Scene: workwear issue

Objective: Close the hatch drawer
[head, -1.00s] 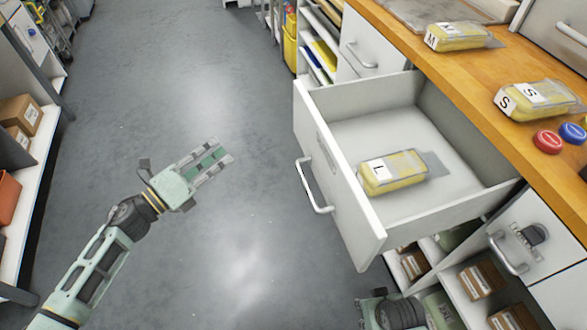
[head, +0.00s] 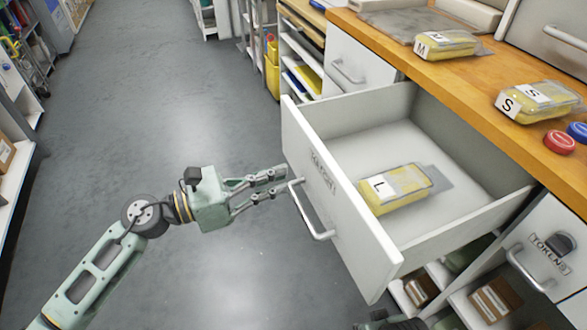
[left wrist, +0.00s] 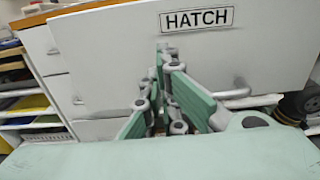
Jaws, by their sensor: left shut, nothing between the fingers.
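The hatch drawer (head: 345,190) is pulled well out from the counter, with a bar handle (head: 311,211) on its front. Its front, labelled HATCH, fills much of the left wrist view (left wrist: 110,45). A yellow pack marked L (head: 400,187) lies inside the drawer. My left gripper (head: 284,178) is shut and empty, its fingertips close to the drawer front near the top of the handle. I cannot tell whether they touch it. My right gripper is not in view; only part of my right arm shows at the bottom edge.
Packs marked M (head: 445,45) and S (head: 538,101) lie on the wooden counter (head: 450,80), with a red button (head: 559,142) and a blue button (head: 578,131). A TOKENS drawer (head: 555,245) sits to the right. The grey floor (head: 150,120) at left is clear.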

